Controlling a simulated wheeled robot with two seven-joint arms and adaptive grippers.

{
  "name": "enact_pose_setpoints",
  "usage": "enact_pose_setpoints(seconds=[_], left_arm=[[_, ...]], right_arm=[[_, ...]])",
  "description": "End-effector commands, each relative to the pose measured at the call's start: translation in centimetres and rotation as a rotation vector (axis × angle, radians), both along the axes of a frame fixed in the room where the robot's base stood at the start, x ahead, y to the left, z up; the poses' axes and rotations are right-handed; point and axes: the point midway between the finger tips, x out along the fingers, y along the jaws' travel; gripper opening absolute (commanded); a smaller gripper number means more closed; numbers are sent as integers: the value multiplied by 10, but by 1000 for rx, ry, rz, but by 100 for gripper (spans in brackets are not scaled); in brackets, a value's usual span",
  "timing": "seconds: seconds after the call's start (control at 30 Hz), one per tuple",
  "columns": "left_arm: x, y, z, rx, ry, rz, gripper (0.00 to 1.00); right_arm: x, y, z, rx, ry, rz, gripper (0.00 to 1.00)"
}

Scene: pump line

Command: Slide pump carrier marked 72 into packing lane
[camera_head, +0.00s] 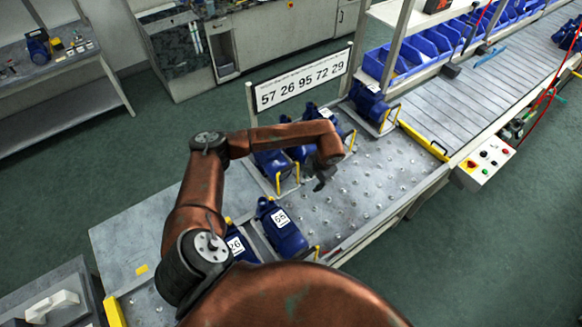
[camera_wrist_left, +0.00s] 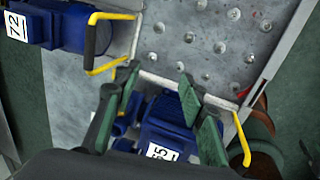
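The pump carrier marked 72 (camera_wrist_left: 65,25) is at the upper left of the left wrist view. It is a blue pump with a white label and a yellow-ended handle with a black grip. My left gripper (camera_wrist_left: 158,78) is open and empty, its green fingers apart above another blue carrier (camera_wrist_left: 165,130), whose label seems to read 95. The 72 carrier lies left of the fingers, apart from them. In the head view my left gripper (camera_head: 322,180) hangs over the ball table (camera_head: 360,190) beside several blue carriers; their far labels are too small to read. My right gripper is not visible.
A sign reading 57 26 95 72 29 (camera_head: 302,79) stands behind the carriers. A roller conveyor (camera_head: 490,95) runs off at upper right, with a yellow bar (camera_head: 424,141) across its near end. A control box (camera_head: 484,163) sits at its side. The ball table's right part is clear.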

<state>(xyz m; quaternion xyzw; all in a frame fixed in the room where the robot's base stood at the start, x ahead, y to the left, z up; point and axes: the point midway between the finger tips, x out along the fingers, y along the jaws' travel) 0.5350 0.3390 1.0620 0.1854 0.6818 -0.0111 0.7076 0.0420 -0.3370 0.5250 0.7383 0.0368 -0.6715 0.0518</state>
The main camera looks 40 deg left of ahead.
Motion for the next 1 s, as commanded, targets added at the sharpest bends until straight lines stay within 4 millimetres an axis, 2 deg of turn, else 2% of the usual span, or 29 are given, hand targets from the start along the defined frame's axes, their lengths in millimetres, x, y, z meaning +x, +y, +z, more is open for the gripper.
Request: enact_pose_setpoints(seconds=[0.1, 0.77, 0.8, 1.0], left_arm=[[6, 24, -1, 3, 2, 4, 38], [41, 144, -2, 1, 1, 4, 38], [39, 139, -14, -1, 3, -2, 38], [38, 133, -49, 0, 3, -1, 38]], right_arm=[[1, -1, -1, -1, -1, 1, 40], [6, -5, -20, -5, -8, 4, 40], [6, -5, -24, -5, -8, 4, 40], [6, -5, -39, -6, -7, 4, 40]])
